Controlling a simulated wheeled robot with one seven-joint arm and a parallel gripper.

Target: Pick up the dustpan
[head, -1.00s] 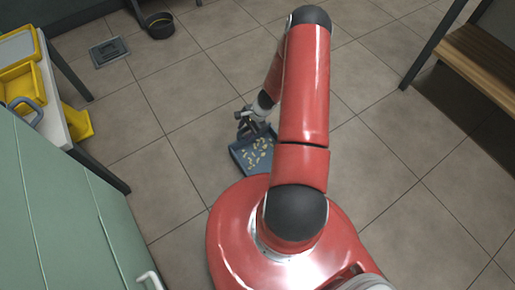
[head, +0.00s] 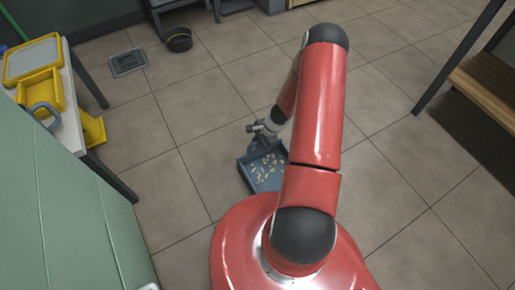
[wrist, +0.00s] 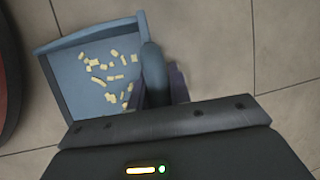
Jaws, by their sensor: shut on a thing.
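The dustpan (head: 262,182) is a blue-grey open pan with several small pale yellow pieces in it, just beyond my base in the head view. In the wrist view the dustpan (wrist: 72,72) fills the upper left, its pan roughly level and the pieces spread over its right half. Its rounded handle (wrist: 153,68) points toward my gripper. My gripper (head: 262,127) is shut on the handle at the pan's back edge. The grip itself is partly hidden by the gripper body in the wrist view. I cannot tell whether the pan is clear of the floor.
A white-topped table (head: 68,128) with yellow trays (head: 40,90) stands at the left, beside a green cabinet (head: 70,215). A dark round bowl (head: 179,40) and a floor drain (head: 128,62) lie at the back. A wooden bench (head: 490,85) is at the right. Open tiled floor lies between.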

